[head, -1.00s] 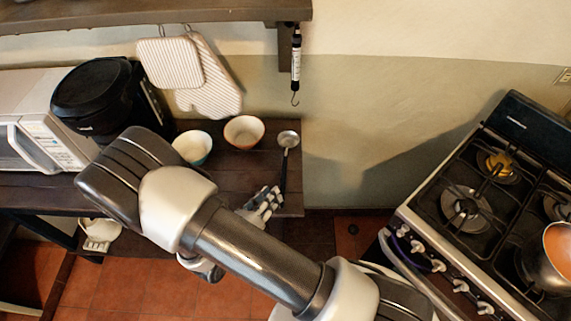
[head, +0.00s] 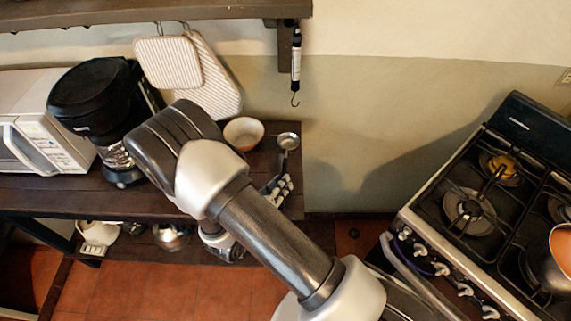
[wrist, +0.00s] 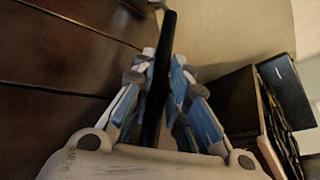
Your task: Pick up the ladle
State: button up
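The ladle (head: 288,141) has a round metal bowl and a dark handle. It is at the right end of the dark wooden counter, with its bowl towards the wall. In the wrist view its black handle (wrist: 163,60) runs between the fingers of my gripper (wrist: 164,62). The fingertips converge close on both sides of the handle, and my gripper looks shut on it. In the head view my gripper (head: 278,186) is at the handle, below the bowl. My arm hides part of the gripper. I cannot tell whether the ladle is clear of the counter.
An orange-white bowl (head: 244,132) stands left of the ladle. A black coffee maker (head: 95,100) and a microwave (head: 38,125) stand further left. A stove (head: 480,200) is at the right, with a pot (head: 552,262). A hook scale (head: 295,62) hangs above.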

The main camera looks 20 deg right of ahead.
grip_shut()
notch_tip(320, 180, up, 10)
jog(key=p, duration=0.3)
jog(key=shift+o, duration=0.3)
grip_release()
grip_shut()
